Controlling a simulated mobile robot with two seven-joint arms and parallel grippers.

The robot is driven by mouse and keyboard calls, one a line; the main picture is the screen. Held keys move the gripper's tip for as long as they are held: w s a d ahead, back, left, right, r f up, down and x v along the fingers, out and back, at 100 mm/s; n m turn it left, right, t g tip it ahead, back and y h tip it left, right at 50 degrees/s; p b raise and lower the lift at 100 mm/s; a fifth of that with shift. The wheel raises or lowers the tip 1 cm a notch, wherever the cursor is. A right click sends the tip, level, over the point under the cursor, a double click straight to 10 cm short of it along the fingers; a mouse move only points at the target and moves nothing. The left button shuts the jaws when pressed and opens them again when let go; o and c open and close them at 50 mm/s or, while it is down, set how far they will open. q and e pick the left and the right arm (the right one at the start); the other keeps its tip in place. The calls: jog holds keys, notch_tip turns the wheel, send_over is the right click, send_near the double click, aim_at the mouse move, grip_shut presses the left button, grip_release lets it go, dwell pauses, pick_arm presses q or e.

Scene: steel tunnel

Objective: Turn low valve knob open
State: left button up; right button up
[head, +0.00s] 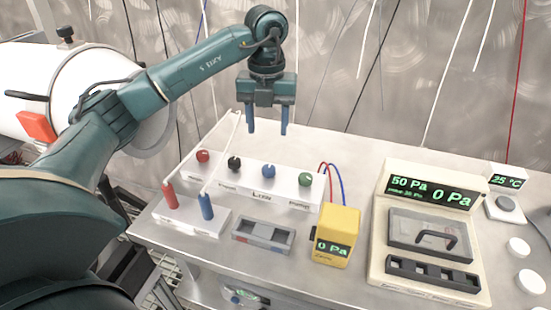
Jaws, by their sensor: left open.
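A white valve block (226,180) on the table carries a row of knobs: a red knob (203,156), a black knob (234,163), a blue knob (268,170) and a green knob (305,179). The small labels by the knobs are too blurred to tell which one is the low valve. My left gripper (267,131) is open and empty, its fingers pointing down. In the picture it hangs above and behind the blue knob, apart from the block. My right gripper is not in view.
A red-handled probe (170,195) and a blue-handled probe (206,206) stand upright in front of the block. A yellow meter (335,237) reads 0 Pa. A beige gauge console (380,240) stands to the right. Cables hang along the back wall.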

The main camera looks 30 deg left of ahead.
aim_at(269, 168)
pick_arm(q)
notch_tip(269, 168, down, 10)
jog(key=shift+f, duration=0.75)
jog(key=c, duration=1)
jog(key=shift+o, duration=0.2)
